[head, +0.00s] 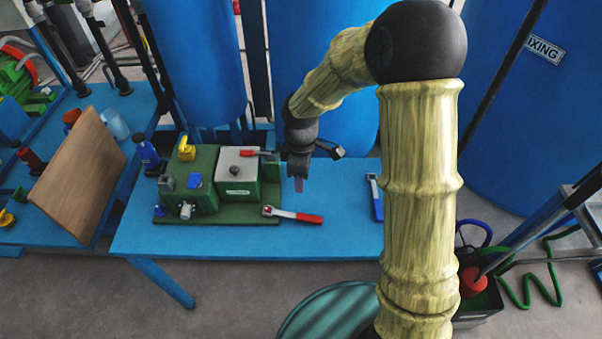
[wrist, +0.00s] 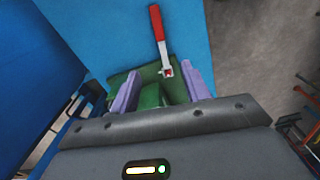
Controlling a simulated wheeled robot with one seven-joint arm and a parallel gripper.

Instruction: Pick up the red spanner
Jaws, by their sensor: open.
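The red spanner (head: 307,218) has a red handle and a silver head. It lies at the front right corner of the green autoclave base, with its handle pointing right over the blue table. In the wrist view the red spanner (wrist: 158,28) lies beyond the fingertips, its silver head in line with the gap between them. My gripper (head: 299,185) is above the table, behind and above the spanner's handle in the head view.
The green autoclave (head: 205,185) stands left of my gripper, with a red-handled lever (head: 257,153) on top. A blue-handled spanner (head: 376,200) lies at the right of the blue table (head: 230,242). Blue tanks (head: 196,60) rise behind. A wooden board (head: 80,175) leans at left.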

